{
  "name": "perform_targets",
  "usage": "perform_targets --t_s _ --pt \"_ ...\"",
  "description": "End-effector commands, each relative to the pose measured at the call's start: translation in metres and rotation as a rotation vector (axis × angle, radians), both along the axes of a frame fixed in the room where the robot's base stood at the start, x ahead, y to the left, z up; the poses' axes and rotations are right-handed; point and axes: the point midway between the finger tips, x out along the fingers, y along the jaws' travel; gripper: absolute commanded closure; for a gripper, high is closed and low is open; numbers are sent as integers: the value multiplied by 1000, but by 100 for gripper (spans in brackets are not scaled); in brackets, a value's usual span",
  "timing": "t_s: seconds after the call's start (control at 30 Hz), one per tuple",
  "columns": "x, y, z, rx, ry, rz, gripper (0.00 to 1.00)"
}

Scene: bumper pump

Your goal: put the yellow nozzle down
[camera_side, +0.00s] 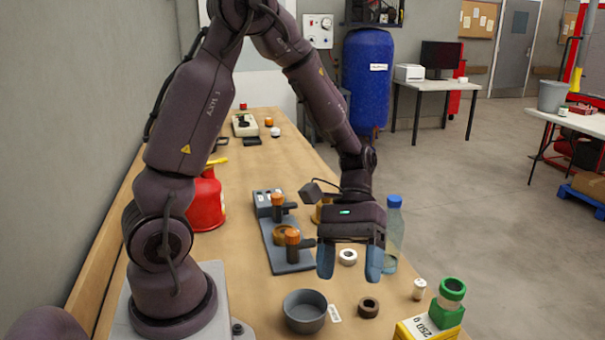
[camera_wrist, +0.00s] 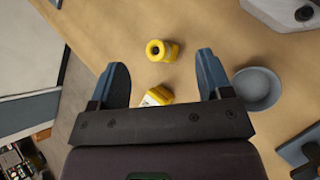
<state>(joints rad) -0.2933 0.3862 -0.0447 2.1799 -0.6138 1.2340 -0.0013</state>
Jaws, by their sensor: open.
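In the wrist view a yellow piece with a dark round opening, which looks like the yellow nozzle (camera_wrist: 162,50), rests on the wooden table ahead of my fingers. A second yellow piece with a white label (camera_wrist: 155,97) lies nearer, partly hidden by my gripper body. My gripper (camera_wrist: 165,80) is open, and nothing is held between its fingers. In the side view my gripper (camera_side: 350,264) points down over the bench. I cannot clearly pick out the nozzle there; a yellow patch (camera_side: 321,211) shows partly hidden beside my wrist.
A grey bowl (camera_side: 305,311) stands front left of my gripper. A clear bottle with a blue cap (camera_side: 393,235) stands close on the right. A grey fixture with orange-topped parts (camera_side: 283,240) is to the left.

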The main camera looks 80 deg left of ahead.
Motion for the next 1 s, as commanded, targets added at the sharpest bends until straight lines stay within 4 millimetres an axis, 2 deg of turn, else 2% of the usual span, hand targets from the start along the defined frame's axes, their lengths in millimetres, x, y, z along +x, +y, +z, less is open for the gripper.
perform_targets --t_s 0.03,0.1,0.3,0.5,0.7,1.0 --pt "-4 1 17 70 -89 -56 28" --pt "-11 4 35 159 -197 -125 28" --pt "-32 13 84 405 -523 -298 28" --pt "-51 23 124 616 -834 -417 28" --pt "-62 29 144 729 -1011 -466 28" --pt "-64 31 148 749 -1040 -475 28"
